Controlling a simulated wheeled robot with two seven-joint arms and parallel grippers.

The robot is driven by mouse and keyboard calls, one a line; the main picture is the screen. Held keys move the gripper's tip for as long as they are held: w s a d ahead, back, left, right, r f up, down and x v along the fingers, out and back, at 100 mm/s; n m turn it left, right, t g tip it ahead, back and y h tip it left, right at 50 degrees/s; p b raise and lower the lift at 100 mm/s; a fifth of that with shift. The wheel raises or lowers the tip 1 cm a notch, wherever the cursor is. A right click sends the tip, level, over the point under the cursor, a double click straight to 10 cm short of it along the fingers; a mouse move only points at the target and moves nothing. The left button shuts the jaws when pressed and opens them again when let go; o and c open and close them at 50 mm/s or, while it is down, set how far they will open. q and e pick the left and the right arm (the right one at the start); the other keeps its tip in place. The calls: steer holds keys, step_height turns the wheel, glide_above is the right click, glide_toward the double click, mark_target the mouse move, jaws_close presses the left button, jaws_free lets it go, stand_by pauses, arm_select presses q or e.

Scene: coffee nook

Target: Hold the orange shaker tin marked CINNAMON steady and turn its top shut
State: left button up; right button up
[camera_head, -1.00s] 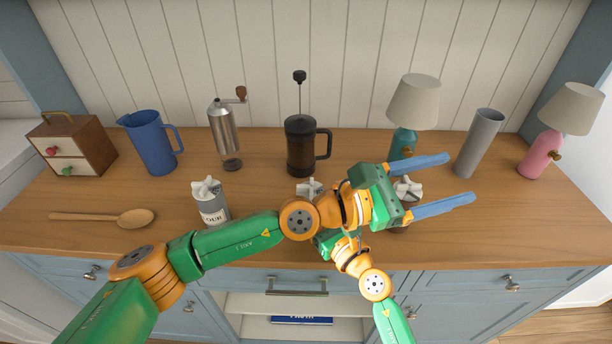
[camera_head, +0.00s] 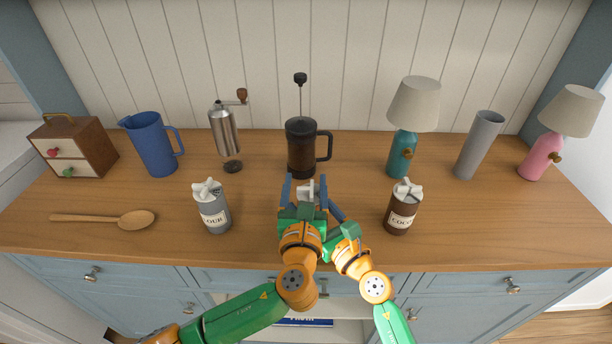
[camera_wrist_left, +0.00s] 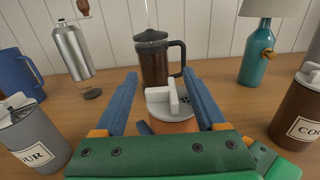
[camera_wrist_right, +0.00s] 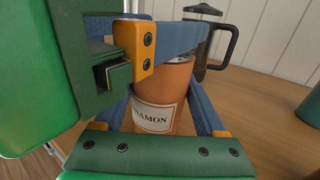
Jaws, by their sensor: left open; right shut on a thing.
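The orange shaker tin (camera_wrist_right: 176,82) with its CINNAMON label, partly cut off, stands on the counter in the right wrist view. My right gripper (camera_wrist_right: 163,98) is shut on its body, a blue finger on each side. In the head view the tin's body is hidden behind my left gripper (camera_head: 305,184); only its pale top (camera_head: 307,192) shows. In the left wrist view the grey-white top with its raised bar (camera_wrist_left: 172,98) sits between the open left fingers. Gaps show beside the top, so the fingers look clear of it.
A FLOUR tin (camera_head: 213,208) stands to the left and a brown tin (camera_head: 401,210) to the right. The French press (camera_head: 301,150) is close behind. A wooden spoon (camera_head: 130,219) lies at left. A grinder (camera_head: 224,135), blue jug (camera_head: 152,145) and teal lamp (camera_head: 403,152) stand farther back.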

arm_select(q)
steer(key=shift+w, duration=1.15)
jaws_close()
steer(key=shift+m+h, duration=0.4)
steer(key=shift+h, duration=0.2)
steer(key=shift+s+d+m+g+h, duration=0.1)
steer(key=shift+d+m+g+h, duration=0.5)
steer(key=shift+m+g+h, duration=1.65)
steer(key=shift+s+d+m+g+h, duration=0.1)
steer(key=shift+d+m+g+h, duration=0.55)
steer(key=shift+m+g+h, duration=1.6)
steer(key=shift+s+d+m+g+h, duration=0.1)
steer(key=shift+d+m+g+h, duration=0.5)
steer(key=shift+m+g+h, duration=1.65)
steer(key=shift+s+d+n+t+h, duration=0.15)
steer(key=shift+n+t+h, duration=0.1)
steer(key=shift+t+h, duration=0.65)
